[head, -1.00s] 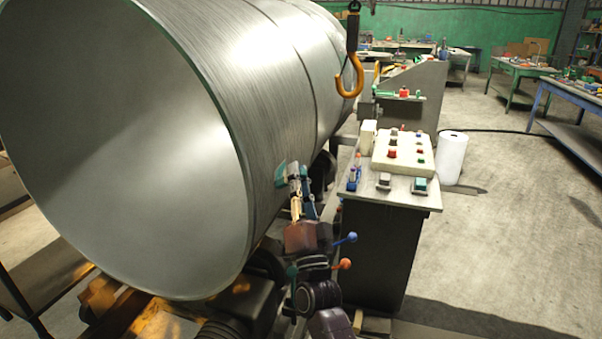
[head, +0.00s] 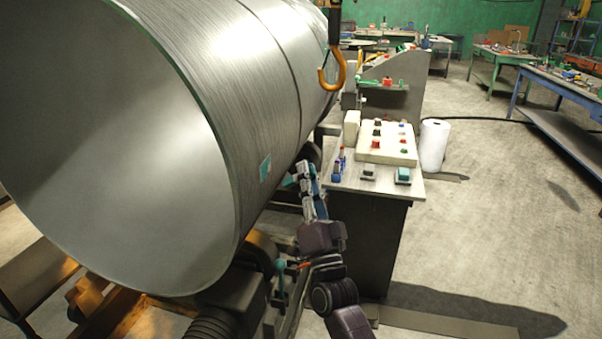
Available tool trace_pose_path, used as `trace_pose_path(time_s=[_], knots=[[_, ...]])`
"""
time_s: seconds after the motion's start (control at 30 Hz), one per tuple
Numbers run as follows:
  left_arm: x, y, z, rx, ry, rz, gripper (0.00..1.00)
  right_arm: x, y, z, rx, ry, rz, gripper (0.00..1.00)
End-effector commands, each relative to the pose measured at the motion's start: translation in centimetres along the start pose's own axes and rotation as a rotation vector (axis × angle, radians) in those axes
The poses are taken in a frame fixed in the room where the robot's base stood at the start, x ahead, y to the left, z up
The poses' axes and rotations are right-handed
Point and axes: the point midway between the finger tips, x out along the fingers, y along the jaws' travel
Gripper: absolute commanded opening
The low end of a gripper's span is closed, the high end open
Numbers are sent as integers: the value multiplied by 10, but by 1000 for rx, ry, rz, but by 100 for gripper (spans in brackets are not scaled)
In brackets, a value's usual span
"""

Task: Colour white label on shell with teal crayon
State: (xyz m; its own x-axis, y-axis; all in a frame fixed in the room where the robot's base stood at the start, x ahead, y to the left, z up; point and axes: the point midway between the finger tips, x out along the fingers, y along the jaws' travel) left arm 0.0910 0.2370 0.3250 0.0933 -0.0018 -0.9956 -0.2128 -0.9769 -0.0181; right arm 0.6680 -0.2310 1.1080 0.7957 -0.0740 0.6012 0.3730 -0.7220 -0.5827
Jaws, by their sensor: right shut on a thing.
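The label (head: 265,169) is a small patch on the lower right side of the big steel shell (head: 205,75). It looks teal; no white shows on it at this size. My right gripper (head: 301,174) is just right of the shell, apart from the label, with a gap between them. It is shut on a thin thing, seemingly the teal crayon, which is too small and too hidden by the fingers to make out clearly. My left gripper is out of view.
A control stand (head: 385,188) with a button box (head: 387,143) and small blue and red items stands close right of my gripper. An orange hook (head: 331,75) hangs above. A white roll (head: 433,146) stands behind. Open floor lies at the right.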

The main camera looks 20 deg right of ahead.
Motion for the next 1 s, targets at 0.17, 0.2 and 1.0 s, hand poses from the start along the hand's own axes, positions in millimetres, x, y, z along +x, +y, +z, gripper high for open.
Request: trace_pose_path(time_s=[0.17, 0.2, 1.0], knots=[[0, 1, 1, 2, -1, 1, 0, 0, 0, 0, 0, 1, 0, 0], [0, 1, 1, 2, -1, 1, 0, 0, 0, -1, 0, 1, 0, 0], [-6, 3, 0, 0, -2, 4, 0, -12, 12, -25, 0, 1, 0, 0]])
